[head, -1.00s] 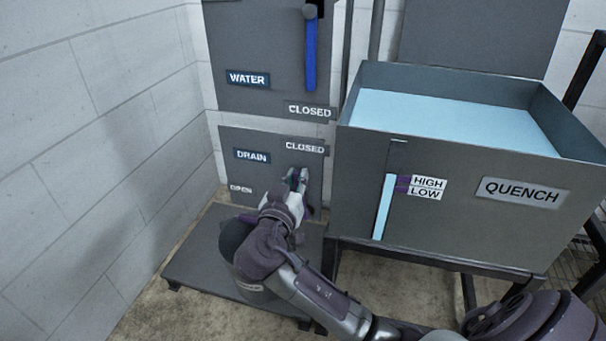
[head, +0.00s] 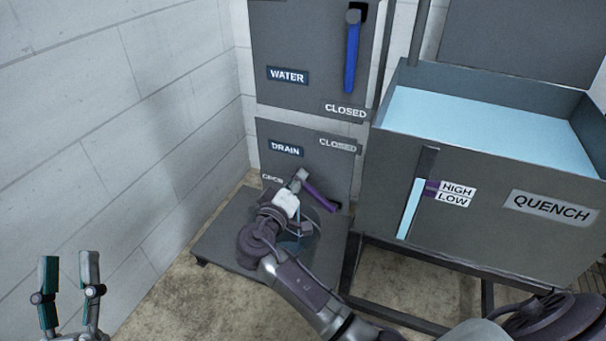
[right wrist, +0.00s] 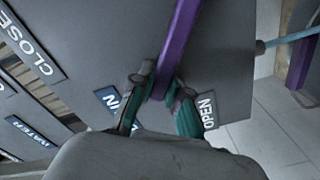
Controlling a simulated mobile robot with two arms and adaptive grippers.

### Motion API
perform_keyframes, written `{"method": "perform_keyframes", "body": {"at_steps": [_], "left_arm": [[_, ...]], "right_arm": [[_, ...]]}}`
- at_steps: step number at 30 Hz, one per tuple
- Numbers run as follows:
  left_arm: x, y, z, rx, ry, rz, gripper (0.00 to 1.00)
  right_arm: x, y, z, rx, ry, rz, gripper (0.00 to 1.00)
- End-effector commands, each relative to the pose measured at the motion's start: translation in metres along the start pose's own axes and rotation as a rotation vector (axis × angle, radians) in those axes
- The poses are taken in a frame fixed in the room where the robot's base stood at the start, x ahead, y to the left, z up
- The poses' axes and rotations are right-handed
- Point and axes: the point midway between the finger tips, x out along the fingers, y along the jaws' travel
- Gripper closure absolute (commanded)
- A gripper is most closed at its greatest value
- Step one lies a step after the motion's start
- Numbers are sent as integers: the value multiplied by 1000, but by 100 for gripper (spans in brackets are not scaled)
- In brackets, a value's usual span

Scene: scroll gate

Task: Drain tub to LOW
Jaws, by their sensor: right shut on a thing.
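The purple drain lever (head: 320,196) is on the grey DRAIN panel (head: 330,165). It slants up and left, its gripped end near the OPEN label (head: 271,178) and away from CLOSED (head: 338,144). My right gripper (head: 298,182) is shut on that end; the right wrist view shows its teal fingers on either side of the lever (right wrist: 178,45). The quench tub (head: 480,190) holds light-blue water (head: 480,125). Its gauge column (head: 411,208) tops out about at the HIGH mark (head: 457,188), above LOW (head: 453,199). My left gripper (head: 70,290) is open and empty.
The blue water lever (head: 352,55) hangs down by its CLOSED label. A bucket, partly hidden by my right arm, stands on a low grey platform (head: 225,235). A thin light-blue stream (right wrist: 288,40) shows in the right wrist view. A block wall is at left.

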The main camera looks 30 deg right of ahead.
Motion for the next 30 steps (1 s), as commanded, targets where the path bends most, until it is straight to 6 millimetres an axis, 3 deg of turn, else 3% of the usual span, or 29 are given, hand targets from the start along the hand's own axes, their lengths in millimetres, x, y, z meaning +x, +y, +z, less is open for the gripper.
{"method": "perform_keyframes", "body": {"at_steps": [20,21,24,30], "left_arm": [[0,-1,5,2,-31,-1,60],[0,-1,5,1,-31,-1,60],[0,-1,5,1,-31,-1,60],[0,-1,5,1,-31,-1,60]], "right_arm": [[0,-7,0,-57,1,-2,100],[0,-7,0,-56,1,-2,78],[0,-7,0,-56,1,-2,62],[0,-7,0,-56,1,-1,58]]}}
